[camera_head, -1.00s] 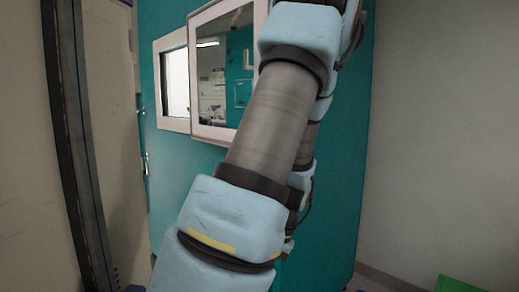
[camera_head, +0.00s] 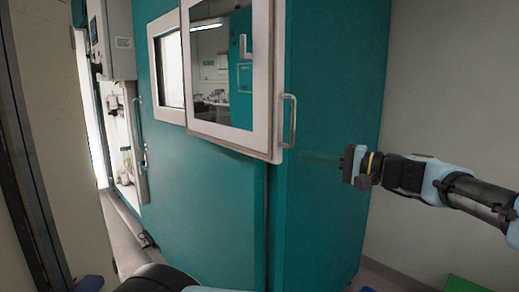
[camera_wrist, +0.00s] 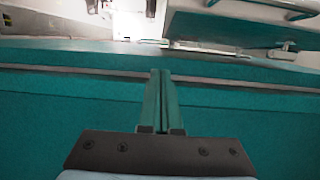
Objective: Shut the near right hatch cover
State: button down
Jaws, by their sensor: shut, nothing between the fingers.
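The hatch cover (camera_head: 272,75) is a pale-framed pane with a bar handle (camera_head: 288,120) on its right edge. It is on the teal chamber's front and appears to stand out from the wall, though how far it is open is hard to tell. My gripper (camera_head: 303,156) is to the right of the cover and a little below the handle, pointing left, apart from the handle as far as the head view shows. Its slim teal fingers blend into the chamber side. In the wrist view the fingers (camera_wrist: 160,75) are together and empty before a teal surface.
A second pale-framed window (camera_head: 155,65) is left of the cover. A door handle (camera_head: 140,130) and a control box (camera_head: 112,40) are further left. A beige panel (camera_head: 60,150) stands at the near left. A green object (camera_head: 468,284) lies low at the right. The grey wall is behind my arm.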

aim_at(266, 152)
jog(key=w+a+p, duration=0.1)
jog(key=a, duration=0.2)
jog(key=w+a+p, duration=0.1)
jog(key=a+p, duration=0.1)
jog(key=a, duration=0.2)
jog(key=w+a+p, duration=0.1)
jog(key=a+p, duration=0.1)
jog(key=a, duration=0.1)
jog(key=shift+a+r, duration=0.25)
jog(key=shift+a, duration=0.1)
